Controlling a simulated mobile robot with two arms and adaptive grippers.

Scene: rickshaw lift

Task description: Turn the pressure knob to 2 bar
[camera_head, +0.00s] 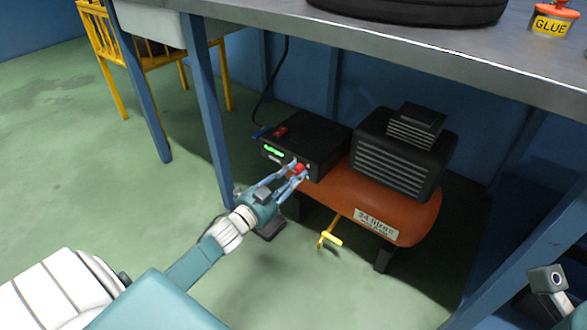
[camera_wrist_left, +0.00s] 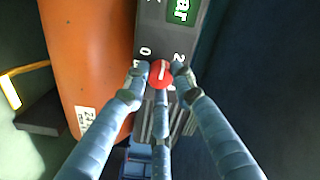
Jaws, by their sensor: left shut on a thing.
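The red pressure knob (camera_wrist_left: 160,73) is on the front face of a black control box (camera_head: 323,139) on the compressor under the bench. It also shows in the head view (camera_head: 299,169). In the left wrist view a white line on the knob points up, between the printed marks 0 and 2. My left gripper (camera_wrist_left: 159,74) has its fingers closed around the knob from both sides; it also shows in the head view (camera_head: 295,170). A green display (camera_wrist_left: 182,10) is lit on the box; its reading is cut off.
The orange compressor tank (camera_head: 400,206) carries a black ribbed motor (camera_head: 403,155). A yellow handle (camera_head: 330,239) sticks out below the tank. The metal bench top (camera_head: 420,48) and its blue legs (camera_head: 209,110) frame the space around my left arm. Green floor lies open at left.

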